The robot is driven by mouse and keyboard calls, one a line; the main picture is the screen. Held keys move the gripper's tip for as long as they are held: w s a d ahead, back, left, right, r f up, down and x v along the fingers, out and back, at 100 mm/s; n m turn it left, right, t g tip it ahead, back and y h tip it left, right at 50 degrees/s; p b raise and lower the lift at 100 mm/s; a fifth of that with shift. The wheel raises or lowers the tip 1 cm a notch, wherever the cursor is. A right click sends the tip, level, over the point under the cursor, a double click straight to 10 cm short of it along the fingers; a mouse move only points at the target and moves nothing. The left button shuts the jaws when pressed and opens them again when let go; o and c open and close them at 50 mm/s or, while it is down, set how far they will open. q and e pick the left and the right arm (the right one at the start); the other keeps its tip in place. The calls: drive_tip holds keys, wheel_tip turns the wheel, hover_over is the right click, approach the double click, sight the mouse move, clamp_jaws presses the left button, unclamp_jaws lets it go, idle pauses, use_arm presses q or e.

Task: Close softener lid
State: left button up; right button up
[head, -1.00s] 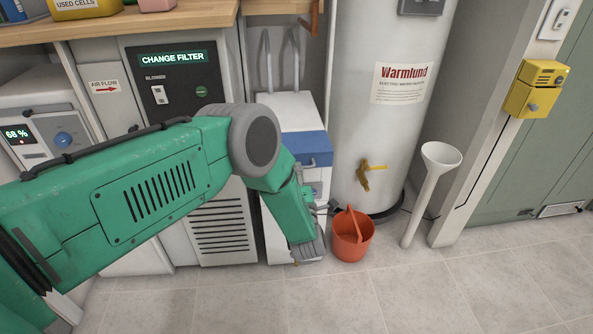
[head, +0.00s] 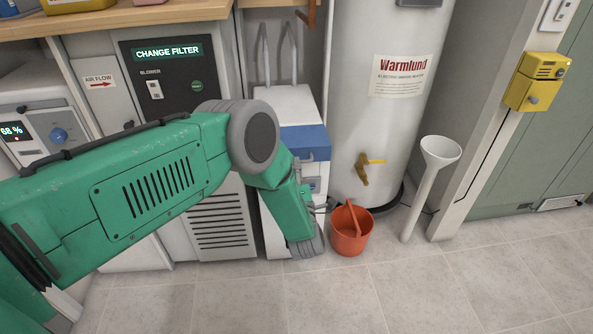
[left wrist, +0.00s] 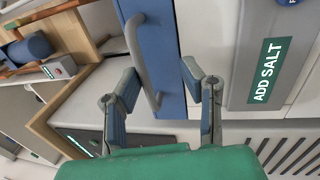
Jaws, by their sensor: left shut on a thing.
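The water softener (head: 290,215) is a narrow white cabinet left of the tank, partly hidden by my left arm. Its blue lid front (head: 305,141) shows above my wrist. In the left wrist view the blue lid front (left wrist: 170,85) carries a grey bar handle (left wrist: 134,45), with an ADD SALT label (left wrist: 268,72) beside it. My left gripper (left wrist: 160,80) has one finger on each side of the handle and is shut on it. In the head view the gripper's fingers (head: 324,206) are small and partly hidden. The contact points are unclear. My right gripper is in neither view.
An orange bucket (head: 351,232) stands on the floor just right of my gripper. The white water heater (head: 362,130) with a brass tap rises behind it, and a white funnel-topped pipe (head: 420,200) stands further right. The floor in front is clear.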

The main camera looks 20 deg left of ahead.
use_arm(q)
drive_tip(key=v, duration=1.2)
drive_tip(key=shift+f, duration=0.1)
drive_tip(key=s+f+m+g+h, duration=0.6)
drive_tip(key=s+f+m+h, duration=0.25)
drive_tip(key=m, duration=0.55)
drive_tip(key=s+a+m+g+h, duration=0.15)
drive_tip(key=s+m+g, duration=0.25)
drive_tip(key=s, duration=0.4)
drive_tip(key=s+a+r+m+g, duration=0.1)
drive_tip(key=s+a+m+g, duration=0.2)
drive_tip(key=s, duration=0.5)
drive_tip(key=s+a+m+g+h, duration=0.15)
drive_tip(key=s+m+g, duration=0.25)
drive_tip(key=s, duration=0.5)
wheel_tip(320, 180, up, 17)
drive_tip(key=p, duration=1.8)
drive_tip(key=shift+w+a+r+t+y, duration=0.2)
drive_tip(key=shift+w+a+t+y, duration=0.1)
drive_tip(key=shift+w+y, duration=0.15)
